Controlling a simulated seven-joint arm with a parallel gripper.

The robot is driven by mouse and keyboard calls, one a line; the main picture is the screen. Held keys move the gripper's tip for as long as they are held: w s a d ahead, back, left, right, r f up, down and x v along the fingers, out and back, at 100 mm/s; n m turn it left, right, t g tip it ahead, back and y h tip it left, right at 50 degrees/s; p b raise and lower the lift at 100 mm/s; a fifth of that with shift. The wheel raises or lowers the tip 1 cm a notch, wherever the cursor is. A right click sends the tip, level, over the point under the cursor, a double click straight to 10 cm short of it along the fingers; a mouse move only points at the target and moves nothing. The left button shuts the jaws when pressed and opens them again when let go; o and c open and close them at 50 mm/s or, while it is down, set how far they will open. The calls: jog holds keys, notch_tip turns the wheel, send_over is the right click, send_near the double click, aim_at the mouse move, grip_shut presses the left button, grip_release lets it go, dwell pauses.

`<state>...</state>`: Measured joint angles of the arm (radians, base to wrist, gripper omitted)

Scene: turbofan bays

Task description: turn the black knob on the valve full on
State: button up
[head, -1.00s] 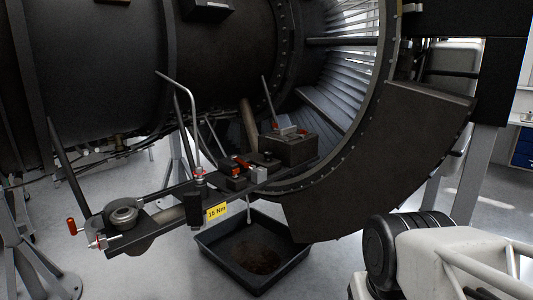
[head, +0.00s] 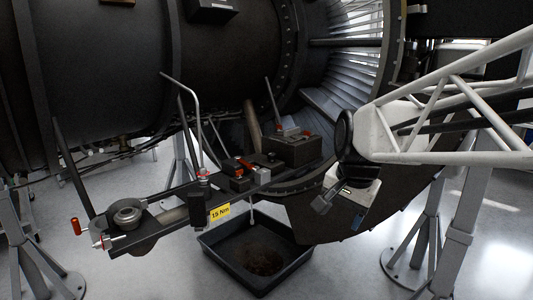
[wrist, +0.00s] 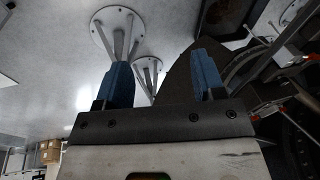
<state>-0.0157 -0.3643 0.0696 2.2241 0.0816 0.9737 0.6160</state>
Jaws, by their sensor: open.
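My gripper (head: 322,203) is in the right half of the head view, in front of the dark curved cowl and right of the bracket, with nothing in its jaws. In the wrist view its two blue fingers (wrist: 163,82) are wide apart, with floor and stand feet beyond. A dark bracket (head: 175,215) under the engine carries small fittings. A round dark grey fitting (head: 127,213) sits at its left end, and a black block (head: 197,210) hangs near its middle. I cannot tell which fitting is the valve's black knob. My gripper touches none of them.
A yellow "15 Nm" tag (head: 219,212) hangs on the bracket. A dark box (head: 291,150) stands at the bracket's right end. A black drip tray (head: 290,272) lies below. A grey stand (head: 425,245) is at right.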

jog(key=w+a+r+m, duration=0.1)
jog(key=w+r+m, duration=0.15)
jog(key=w, duration=0.55)
jog(key=w+a+r+m+y, duration=0.1)
jog(key=w+a+m, duration=0.15)
jog(key=w, duration=0.55)
jog(key=w+a+r+m, duration=0.15)
jog(key=w+m, duration=0.25)
jog(key=w, duration=0.4)
jog(key=m+y, duration=0.2)
jog(key=m, duration=0.7)
send_near(272, 153)
jog(key=f, duration=0.1)
jog(key=shift+a+f, duration=0.1)
jog(key=shift+a, duration=0.25)
jog(key=shift+x, duration=3.95)
jog(key=shift+d, duration=0.1)
jog(key=shift+c, duration=0.4)
jog(key=c, duration=0.8)
jog(key=shift+c, duration=0.2)
